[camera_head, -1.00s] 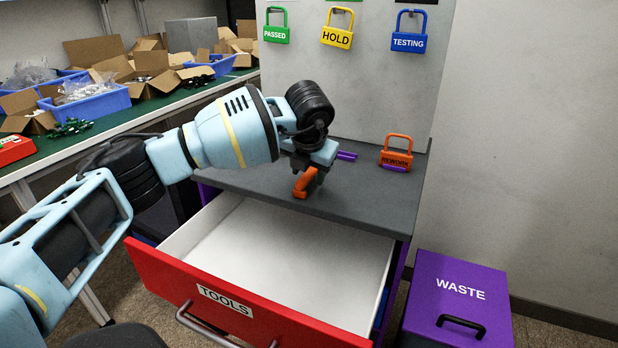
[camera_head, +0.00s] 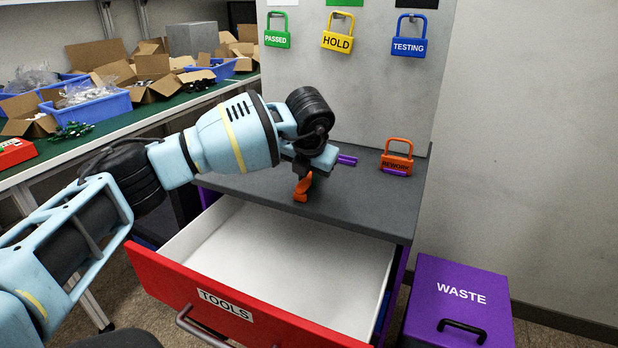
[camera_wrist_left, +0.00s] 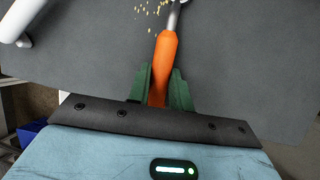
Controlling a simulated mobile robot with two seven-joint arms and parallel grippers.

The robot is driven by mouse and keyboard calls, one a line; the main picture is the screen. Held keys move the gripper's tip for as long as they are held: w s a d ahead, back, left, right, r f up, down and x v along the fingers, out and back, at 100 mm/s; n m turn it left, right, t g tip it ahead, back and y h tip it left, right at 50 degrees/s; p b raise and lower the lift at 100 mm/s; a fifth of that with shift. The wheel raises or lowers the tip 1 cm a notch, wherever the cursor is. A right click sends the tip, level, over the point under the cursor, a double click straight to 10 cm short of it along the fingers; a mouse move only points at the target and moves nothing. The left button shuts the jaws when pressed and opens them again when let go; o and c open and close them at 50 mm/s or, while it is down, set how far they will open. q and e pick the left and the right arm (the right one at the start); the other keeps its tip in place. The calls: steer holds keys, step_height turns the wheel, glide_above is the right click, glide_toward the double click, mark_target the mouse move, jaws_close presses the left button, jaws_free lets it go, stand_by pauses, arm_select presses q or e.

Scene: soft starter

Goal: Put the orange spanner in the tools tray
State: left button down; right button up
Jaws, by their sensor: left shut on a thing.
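The orange spanner (camera_head: 302,187) is in my left gripper (camera_head: 304,174), above the grey bench top behind the open drawer. In the left wrist view the orange handle of the spanner (camera_wrist_left: 164,62) lies between the two green fingers of the left gripper (camera_wrist_left: 164,88), which are shut on it. Its metal end runs to the top edge of that view. The tools tray is the open red drawer (camera_head: 262,322) labelled TOOLS, with a bare white inside. It is below and in front of the gripper. My right gripper is not in view.
An orange REWORK padlock (camera_head: 397,157) stands on the grey bench top (camera_head: 345,190), with purple pieces near it. Green, yellow and blue padlocks hang on the panel behind. A purple WASTE bin (camera_head: 460,300) stands at the right. Boxes and blue bins crowd the left bench.

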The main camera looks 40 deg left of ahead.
arm_select(q)
steer(key=shift+r, duration=0.6)
step_height(320, 180, up, 2)
steer(key=shift+r, duration=0.15)
steer(key=s+d+r, duration=0.1)
steer(key=s+d, duration=0.3)
steer(key=s, duration=1.1)
steer(key=shift+s+r, duration=0.2)
steer(key=shift+s, duration=0.1)
